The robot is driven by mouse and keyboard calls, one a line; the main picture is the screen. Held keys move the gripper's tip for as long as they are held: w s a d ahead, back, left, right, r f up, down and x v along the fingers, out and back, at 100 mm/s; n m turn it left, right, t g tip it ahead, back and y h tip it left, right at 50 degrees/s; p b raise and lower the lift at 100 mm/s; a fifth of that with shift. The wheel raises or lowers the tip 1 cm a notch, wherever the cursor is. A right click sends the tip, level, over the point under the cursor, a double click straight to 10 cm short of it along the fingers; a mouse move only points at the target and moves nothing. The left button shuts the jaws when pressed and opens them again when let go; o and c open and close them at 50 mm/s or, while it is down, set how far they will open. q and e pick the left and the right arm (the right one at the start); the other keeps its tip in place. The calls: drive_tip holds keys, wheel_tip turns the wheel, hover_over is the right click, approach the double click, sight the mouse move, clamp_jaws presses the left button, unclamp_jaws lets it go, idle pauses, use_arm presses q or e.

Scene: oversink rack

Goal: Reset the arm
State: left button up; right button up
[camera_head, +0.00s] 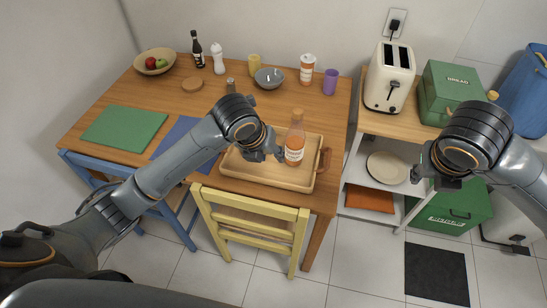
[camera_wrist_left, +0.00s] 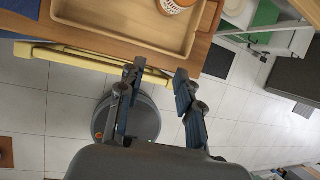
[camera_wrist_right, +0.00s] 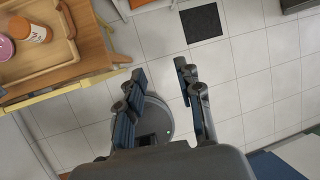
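My left gripper (camera_head: 268,152) is above the wooden tray, close to the orange bottle (camera_head: 294,140); I cannot tell if they touch in the head view. In the left wrist view its fingers (camera_wrist_left: 160,80) are apart with nothing between them. The bottle has a white label and stands upright in the tray (camera_head: 250,172). My right gripper (camera_head: 424,170) is in front of the white trolley. In the right wrist view its fingers (camera_wrist_right: 160,80) are apart and empty, above the floor.
The table holds a green mat (camera_head: 124,129), a fruit bowl (camera_head: 155,61), a grey bowl (camera_head: 269,78) and a purple cup (camera_head: 330,82). A yellow chair (camera_head: 246,222) stands at its front. A toaster (camera_head: 389,77) and green box (camera_head: 447,90) are on the trolley.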

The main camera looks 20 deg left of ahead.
idle(0.5)
